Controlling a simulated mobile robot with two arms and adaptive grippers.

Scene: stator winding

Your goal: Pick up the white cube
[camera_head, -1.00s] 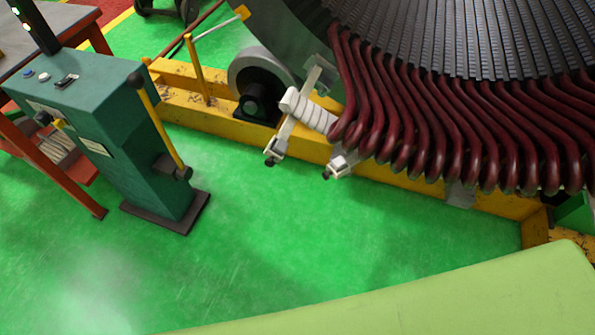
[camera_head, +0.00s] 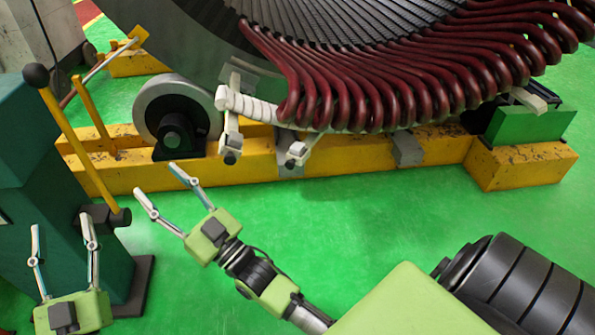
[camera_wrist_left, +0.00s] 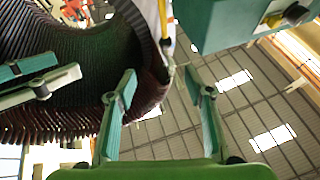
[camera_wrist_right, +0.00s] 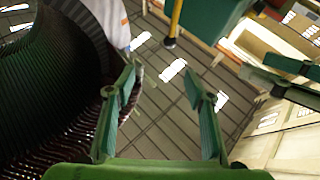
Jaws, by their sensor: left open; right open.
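I make out no white cube in any of the views. My left gripper (camera_head: 61,222) is at the lower left of the head view, open and empty, its fingers pointing up in front of the green control stand. My right gripper (camera_head: 155,179) is open and empty to the right of it, its fingers pointing to the upper left, in front of the yellow frame in the picture. The left wrist view shows the left fingers (camera_wrist_left: 166,82) apart, and the right wrist view shows the right fingers (camera_wrist_right: 160,80) apart, with nothing between them.
The large stator with dark red coils (camera_head: 400,90) fills the top. Below it are a yellow base frame (camera_head: 350,160), a grey roller (camera_head: 165,95) and a white-wrapped bar (camera_head: 250,108) with clamps. A green control stand (camera_head: 20,140) is at left. Green floor (camera_head: 380,215) is clear in the middle.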

